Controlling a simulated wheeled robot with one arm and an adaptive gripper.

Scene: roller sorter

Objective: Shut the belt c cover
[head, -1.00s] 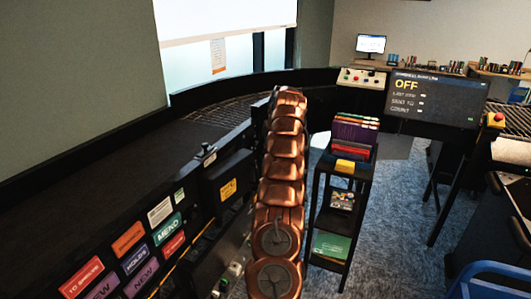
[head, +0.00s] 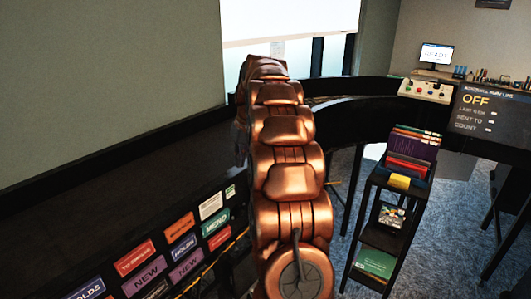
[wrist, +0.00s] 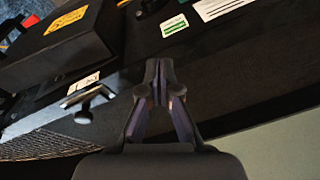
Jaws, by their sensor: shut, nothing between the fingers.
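A black box-shaped housing (wrist: 65,48) with a yellow label lies at the upper left of the wrist view, against the side of the conveyor. I cannot tell whether it is the belt c cover, or whether it is open or shut. A small metal T-shaped catch (wrist: 86,100) sits just below it. My gripper (wrist: 160,68) is shut and empty, to the right of the housing and the catch and apart from both in the picture. In the head view my arm hides the gripper and this part of the conveyor.
The dark conveyor (head: 110,185) runs along the left, with coloured labels (head: 180,228) on its side. A black cart (head: 372,240) with books stands at the right. A display reading OFF (head: 487,112) is behind it.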

